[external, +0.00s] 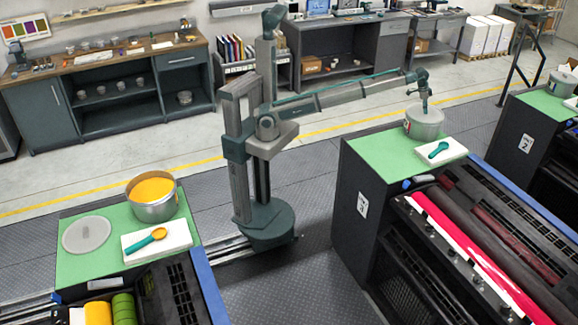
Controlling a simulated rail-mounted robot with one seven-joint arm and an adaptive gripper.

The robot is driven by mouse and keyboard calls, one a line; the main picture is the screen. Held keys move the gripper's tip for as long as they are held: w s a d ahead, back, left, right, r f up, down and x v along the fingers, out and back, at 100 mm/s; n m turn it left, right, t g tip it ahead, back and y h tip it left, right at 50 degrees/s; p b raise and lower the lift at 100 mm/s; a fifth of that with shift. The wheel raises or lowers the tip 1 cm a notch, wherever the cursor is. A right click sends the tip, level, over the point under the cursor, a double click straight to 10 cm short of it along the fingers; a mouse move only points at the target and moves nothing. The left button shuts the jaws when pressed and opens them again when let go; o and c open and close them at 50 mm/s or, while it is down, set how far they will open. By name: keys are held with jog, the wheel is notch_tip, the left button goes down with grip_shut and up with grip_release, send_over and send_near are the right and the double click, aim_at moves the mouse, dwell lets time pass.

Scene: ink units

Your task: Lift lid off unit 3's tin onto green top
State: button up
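Unit 3 (362,205) is the dark press unit right of centre, with a "3" label on its side. Its green top (378,155) carries a grey metal tin (424,131) near the back. A pale grey lid (413,114) appears to sit on the tin's mouth. My gripper (425,108) points straight down over the middle of the lid, at or very near it. It is too small here to tell whether its fingers are open or shut, or whether they touch the lid.
A white pad with a teal scoop (438,150) lies in front of the tin. The green top is bare to the tin's left. At lower left, another unit has an open tin of yellow ink (153,191) and a lid lying flat (87,235). Unit 2 (526,143) stands right.

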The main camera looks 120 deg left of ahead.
jog(key=c, duration=1.2)
